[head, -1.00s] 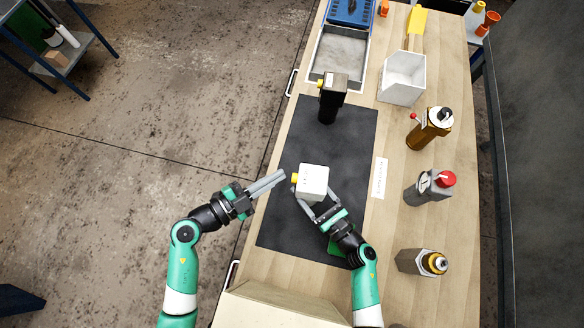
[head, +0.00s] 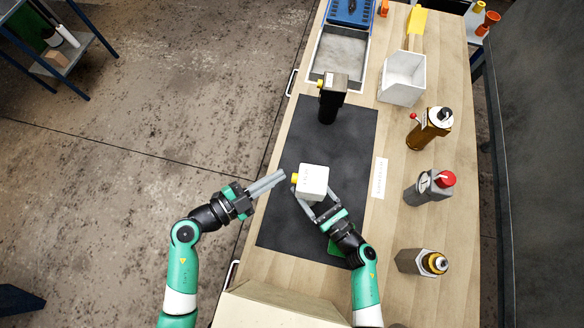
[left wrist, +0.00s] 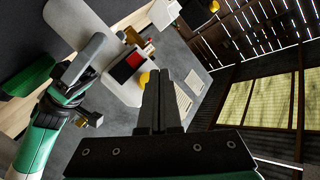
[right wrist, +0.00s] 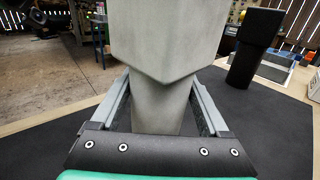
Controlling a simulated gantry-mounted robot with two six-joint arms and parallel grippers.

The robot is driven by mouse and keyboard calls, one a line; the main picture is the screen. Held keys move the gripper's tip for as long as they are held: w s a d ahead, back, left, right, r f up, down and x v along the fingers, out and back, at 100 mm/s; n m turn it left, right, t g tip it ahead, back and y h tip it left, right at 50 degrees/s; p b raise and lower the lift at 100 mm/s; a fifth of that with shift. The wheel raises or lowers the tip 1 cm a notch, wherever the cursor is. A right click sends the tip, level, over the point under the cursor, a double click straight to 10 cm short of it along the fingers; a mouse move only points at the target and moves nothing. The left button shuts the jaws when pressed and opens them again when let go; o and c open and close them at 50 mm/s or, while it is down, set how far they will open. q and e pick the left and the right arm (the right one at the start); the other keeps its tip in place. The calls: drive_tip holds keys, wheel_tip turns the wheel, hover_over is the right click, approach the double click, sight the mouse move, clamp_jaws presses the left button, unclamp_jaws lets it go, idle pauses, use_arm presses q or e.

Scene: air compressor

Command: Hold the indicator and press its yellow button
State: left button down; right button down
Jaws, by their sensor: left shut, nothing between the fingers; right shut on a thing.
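The indicator (head: 314,180) is a pale box with a yellow button (head: 294,178) on its left side. My right gripper (head: 311,208) is shut on its grey lower part, which the right wrist view shows between the fingers (right wrist: 158,112). The indicator is held upright over the black mat. My left gripper (head: 282,174) is shut and empty, its fingertips just left of the button and pointing at it. In the left wrist view the button (left wrist: 145,79) shows beside the fingertips (left wrist: 164,75), and the indicator has a dark and red face (left wrist: 128,66). Contact cannot be told.
The black mat (head: 345,140) lies on the wooden table. A black device (head: 330,103) with its own yellow part stands at the mat's far end. A white open box (head: 402,78) and a grey tray (head: 340,50) lie beyond. Several bottle-like items, one red-topped (head: 428,188), line the right.

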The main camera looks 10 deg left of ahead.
use_arm(q)
drive_tip(key=shift+d, duration=0.1)
drive_tip(key=shift+d, duration=0.35)
drive_tip(key=shift+d, duration=0.6)
idle(1.0)
drive_tip(key=shift+w+a, duration=0.1)
drive_tip(key=shift+a, duration=0.95)
drive_tip(key=a, duration=0.5)
drive_tip(key=shift+s, duration=0.2)
